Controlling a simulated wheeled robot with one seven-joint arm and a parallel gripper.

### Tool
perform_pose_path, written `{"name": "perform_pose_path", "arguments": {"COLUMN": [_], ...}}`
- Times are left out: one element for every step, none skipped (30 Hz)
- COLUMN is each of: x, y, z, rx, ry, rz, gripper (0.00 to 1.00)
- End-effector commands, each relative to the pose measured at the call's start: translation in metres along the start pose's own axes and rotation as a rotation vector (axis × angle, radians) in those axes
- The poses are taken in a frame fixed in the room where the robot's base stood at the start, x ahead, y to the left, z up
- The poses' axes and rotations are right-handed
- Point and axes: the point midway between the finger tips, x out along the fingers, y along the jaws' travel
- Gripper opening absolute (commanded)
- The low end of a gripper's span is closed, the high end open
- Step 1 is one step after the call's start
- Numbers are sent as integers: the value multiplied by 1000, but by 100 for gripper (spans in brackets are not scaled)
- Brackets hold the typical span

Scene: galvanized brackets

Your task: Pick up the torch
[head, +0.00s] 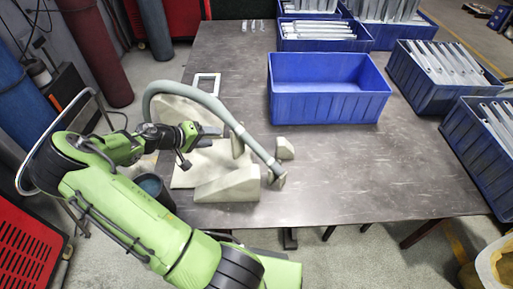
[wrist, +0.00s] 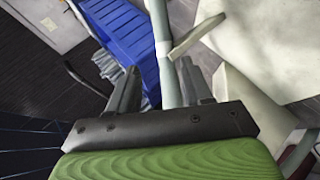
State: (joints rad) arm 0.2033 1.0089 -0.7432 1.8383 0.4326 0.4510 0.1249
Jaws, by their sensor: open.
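The torch (head: 236,127) appears as a grey-green tube that arches up from behind my arm and slopes down to the right among pale blocks at the table's left side. Its lower end (head: 278,180) is by a wedge block. My gripper (head: 218,135) is open just left of the sloping part of the tube. In the wrist view, my gripper (wrist: 160,68) has its fingers apart, and the torch tube (wrist: 165,45) runs between them in the picture. I cannot tell whether it lies fully within the jaws. No contact is clear.
Pale wedge blocks (head: 228,184) sit below and around the torch. An empty blue crate (head: 328,109) stands to the right, with crates of metal brackets (head: 440,68) behind and beside it. The front right of the dark table (head: 375,180) is clear.

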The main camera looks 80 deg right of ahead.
Motion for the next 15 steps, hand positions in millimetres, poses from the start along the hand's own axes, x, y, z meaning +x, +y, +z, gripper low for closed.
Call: {"name": "perform_pose_path", "arguments": {"x": [8,13,23,31,38,49,56,64,74,80,87,93,97,100,104], "y": [1,1,0,0,0,0,-1,-1,-1,-1,-1,-1,-1,-1,-2], "z": [0,0,1,1,1,2,2,2,2,2,1,1,1,1,0], "rx": [1,1,1,1,1,0,-1,0,-1,-1,-1,-2,-1,-1,-2], "ry": [-1,-2,-4,-5,-5,-5,-6,-5,-5,-4,-4,-4,-3,-2,-1], "rz": [6,6,5,4,5,4,3,3,3,1,1,1,1,0,-1], "gripper": [50,50,50,50,50,50,50,50,50,50,50,50,50,50,50]}}
